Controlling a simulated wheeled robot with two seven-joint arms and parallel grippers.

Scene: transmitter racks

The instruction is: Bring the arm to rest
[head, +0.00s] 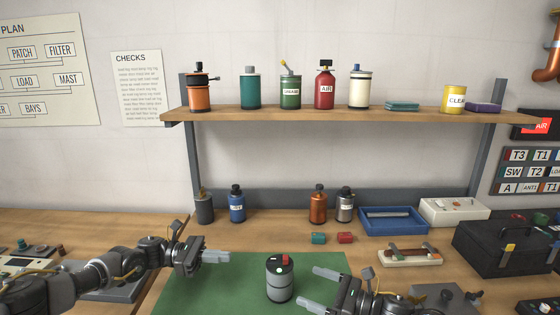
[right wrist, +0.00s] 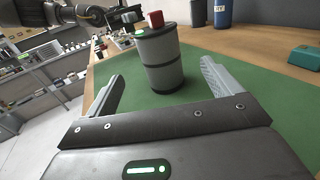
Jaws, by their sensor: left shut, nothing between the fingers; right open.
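My left gripper (head: 217,256) is shut and empty above the left part of the green mat (head: 192,290). My right gripper (head: 322,288) is open near the mat's right side; its spread fingers also show in the right wrist view (right wrist: 160,95). A grey canister (head: 280,284) with dark bands, a red knob and a green light stands upright on the mat between my two grippers. In the right wrist view the canister (right wrist: 161,62) stands beyond the open fingers, apart from them.
A wooden shelf (head: 350,115) holds several bottles and canisters. Small bottles (head: 237,207) stand at the bench's back. A blue tray (head: 393,221), a white box (head: 453,211) and a black case (head: 500,247) crowd the right side. The mat around the canister is clear.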

